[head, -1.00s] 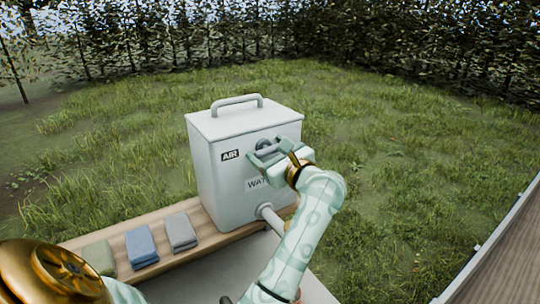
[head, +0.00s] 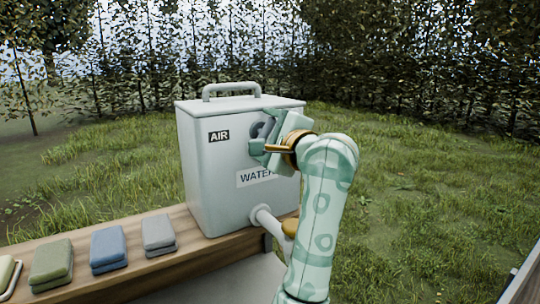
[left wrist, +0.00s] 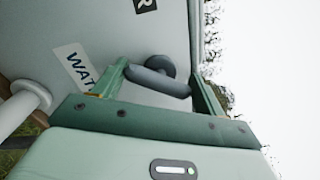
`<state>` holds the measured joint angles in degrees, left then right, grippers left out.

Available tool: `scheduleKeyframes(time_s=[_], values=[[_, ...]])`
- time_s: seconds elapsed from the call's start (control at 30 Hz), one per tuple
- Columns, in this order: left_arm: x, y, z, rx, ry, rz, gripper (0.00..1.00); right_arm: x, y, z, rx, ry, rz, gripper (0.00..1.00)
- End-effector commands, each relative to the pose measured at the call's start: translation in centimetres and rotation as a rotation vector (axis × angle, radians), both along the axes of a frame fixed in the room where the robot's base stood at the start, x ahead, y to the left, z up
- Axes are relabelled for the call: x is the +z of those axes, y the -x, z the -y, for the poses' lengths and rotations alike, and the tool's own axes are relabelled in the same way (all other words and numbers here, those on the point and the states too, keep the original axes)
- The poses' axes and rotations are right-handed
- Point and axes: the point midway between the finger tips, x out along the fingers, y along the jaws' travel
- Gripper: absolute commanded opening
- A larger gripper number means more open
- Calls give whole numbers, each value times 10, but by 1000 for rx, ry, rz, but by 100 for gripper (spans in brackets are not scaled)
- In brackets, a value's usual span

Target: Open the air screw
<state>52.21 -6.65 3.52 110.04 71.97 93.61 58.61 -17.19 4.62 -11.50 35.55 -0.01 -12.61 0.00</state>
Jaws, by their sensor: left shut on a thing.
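The air screw (head: 262,129) is a dark grey knob with a crossbar on the front of a pale grey water tank (head: 205,180), right of the "AIR" label (head: 219,136). My left gripper (head: 264,143) is at the tank's front, shut on the screw's crossbar and partly hiding it. In the left wrist view the crossbar of the air screw (left wrist: 152,82) lies between the two green fingers (left wrist: 158,92), with its round base behind it against the tank wall. My right gripper is out of view.
The tank stands on a wooden bench (head: 190,255). A spout (head: 265,218) sticks out below the "WATER" label (head: 256,178), close to my left arm. Folded grey (head: 158,234), blue (head: 108,248) and green (head: 51,262) cloths lie left of the tank. Grass and a hedge are behind.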

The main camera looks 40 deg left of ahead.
Motion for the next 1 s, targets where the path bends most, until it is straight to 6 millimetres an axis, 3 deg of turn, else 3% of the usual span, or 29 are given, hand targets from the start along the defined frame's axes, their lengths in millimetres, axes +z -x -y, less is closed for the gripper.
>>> scheduleKeyframes(time_s=[0.03, 0.1, 0.4, 0.7, 1.0], values=[[-8, -2, 0, 0, 12, 41, 49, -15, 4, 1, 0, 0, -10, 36], [-8, -2, 0, -1, 32, 104, 49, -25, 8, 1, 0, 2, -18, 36], [-6, -2, 0, -1, 104, 357, 49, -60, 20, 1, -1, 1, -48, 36], [-3, -1, 0, -1, 154, 531, 49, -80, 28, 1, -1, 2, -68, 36], [-1, 0, 0, -1, 175, 605, 49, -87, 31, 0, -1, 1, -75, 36]])
